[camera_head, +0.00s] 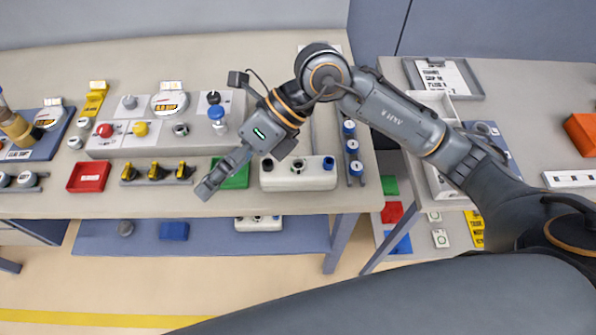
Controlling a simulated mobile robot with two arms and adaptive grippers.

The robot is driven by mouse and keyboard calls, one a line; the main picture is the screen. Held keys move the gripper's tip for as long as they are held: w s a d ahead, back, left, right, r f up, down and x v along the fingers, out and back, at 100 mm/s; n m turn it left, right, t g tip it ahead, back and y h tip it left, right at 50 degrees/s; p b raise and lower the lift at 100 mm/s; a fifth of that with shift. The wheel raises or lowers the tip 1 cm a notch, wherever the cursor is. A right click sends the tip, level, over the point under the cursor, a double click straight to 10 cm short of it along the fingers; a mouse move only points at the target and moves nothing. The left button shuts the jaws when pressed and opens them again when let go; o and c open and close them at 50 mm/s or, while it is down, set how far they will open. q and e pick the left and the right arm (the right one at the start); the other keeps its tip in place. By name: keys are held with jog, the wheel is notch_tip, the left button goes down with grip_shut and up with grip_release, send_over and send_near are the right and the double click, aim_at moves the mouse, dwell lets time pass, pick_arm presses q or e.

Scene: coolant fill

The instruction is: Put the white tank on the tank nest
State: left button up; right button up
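A white tank (276,180) with a dark cap and a blue cap stands near the front edge of the bench, right of the green tray. A similar white block (258,224) with dark fittings sits on the lower shelf, partly hidden by the bench top. I cannot pick out the tank nest with certainty. My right gripper (222,176) hangs over the bench, left of the white tank and over the green tray. It shows nothing held, but its fingers overlap, so the opening is unclear. My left gripper is not in view.
A green tray (236,177), a red tray (89,177) and yellow-and-black clips (157,172) line the front of the bench. A grey control panel (155,132) stands behind. Blue-capped bottles (352,147) stand right of the tank. A gap separates the right-hand table.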

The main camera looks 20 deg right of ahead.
jog(key=w+d+f+t+h, duration=0.1)
jog(key=w+d+f+h, duration=0.15)
jog(key=d, duration=0.25)
jog(key=w+d+f+t+h, duration=0.1)
jog(key=w+d+h, duration=0.1)
jog(key=d+h, duration=0.15)
jog(key=m+h+p, duration=0.1)
jog(key=h+p, duration=0.1)
jog(key=h, duration=0.1)
send_over(298, 168)
jog(key=shift+t, duration=0.4)
notch_tip(298, 168, down, 8)
jog(key=shift+s+r, duration=0.1)
jog(key=shift+f, duration=0.3)
notch_tip(298, 168, down, 4)
jog(key=shift+p, duration=1.2)
jog(key=shift+w+f, duration=0.2)
jog(key=shift+f, duration=0.45)
jog(key=shift+s, duration=0.1)
jog(key=c, duration=1.7)
jog(key=shift+c, duration=0.2)
